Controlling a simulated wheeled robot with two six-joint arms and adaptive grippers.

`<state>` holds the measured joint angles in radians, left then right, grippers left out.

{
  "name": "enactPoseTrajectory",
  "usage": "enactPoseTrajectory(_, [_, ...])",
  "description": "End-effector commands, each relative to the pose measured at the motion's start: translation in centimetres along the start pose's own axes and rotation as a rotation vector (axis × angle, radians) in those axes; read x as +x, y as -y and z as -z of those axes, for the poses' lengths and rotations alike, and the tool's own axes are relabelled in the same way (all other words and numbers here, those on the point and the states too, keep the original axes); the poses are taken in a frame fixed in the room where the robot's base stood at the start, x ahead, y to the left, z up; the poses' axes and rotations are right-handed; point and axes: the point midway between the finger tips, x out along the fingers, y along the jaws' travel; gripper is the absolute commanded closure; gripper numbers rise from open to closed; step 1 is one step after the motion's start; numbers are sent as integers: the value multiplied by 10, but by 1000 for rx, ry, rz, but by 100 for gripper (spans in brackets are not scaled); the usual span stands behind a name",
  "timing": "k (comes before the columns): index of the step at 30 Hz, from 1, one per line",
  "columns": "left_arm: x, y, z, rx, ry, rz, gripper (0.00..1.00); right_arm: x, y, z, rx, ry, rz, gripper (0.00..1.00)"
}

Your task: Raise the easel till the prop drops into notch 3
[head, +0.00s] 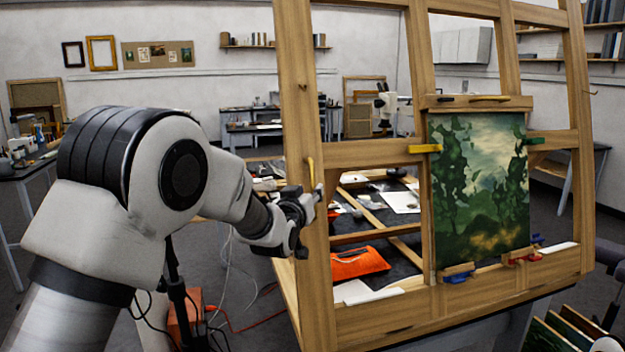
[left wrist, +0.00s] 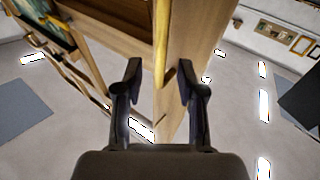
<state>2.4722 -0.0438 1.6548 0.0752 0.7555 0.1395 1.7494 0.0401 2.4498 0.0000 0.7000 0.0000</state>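The wooden easel (head: 318,262) stands tilted at the centre right, with a green landscape painting (head: 478,185) on it. A yellow handle (head: 311,172) is on its left post; it also shows in the left wrist view (left wrist: 161,45), running down from the top edge. My left gripper (head: 310,218) is at that post, just below the handle in the head view. In the left wrist view its two fingers (left wrist: 158,82) are apart, with the post and the handle's end in line with the gap. I cannot tell whether they touch. The prop and its notches cannot be made out. My right gripper is out of view.
Yellow (head: 425,148) and green clips sit beside the painting. Cables and an orange box (head: 186,318) are on the floor below my left arm. Framed boards lean at the lower right.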

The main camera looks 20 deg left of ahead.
Motion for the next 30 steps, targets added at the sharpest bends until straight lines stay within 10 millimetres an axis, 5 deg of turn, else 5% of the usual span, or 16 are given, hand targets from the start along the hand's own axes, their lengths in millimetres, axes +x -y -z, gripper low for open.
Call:
enactPoseTrajectory(6, [39, 0, 4, 0, 1, 1, 61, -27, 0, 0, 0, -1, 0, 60])
enactPoseTrajectory(15, [47, 0, -1, 0, 1, 1, 61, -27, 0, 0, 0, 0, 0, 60])
enactPoseTrajectory(16, [47, 0, -1, 1, 1, 1, 64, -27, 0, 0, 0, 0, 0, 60])
enactPoseTrajectory(19, [47, 0, -1, 1, 1, 1, 100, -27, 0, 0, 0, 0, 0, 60])
enactPoseTrajectory(26, [46, 0, -2, 1, 1, 0, 100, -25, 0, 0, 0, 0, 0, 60])
enactPoseTrajectory(30, [39, -4, -7, 12, -14, -4, 100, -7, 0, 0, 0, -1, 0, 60])
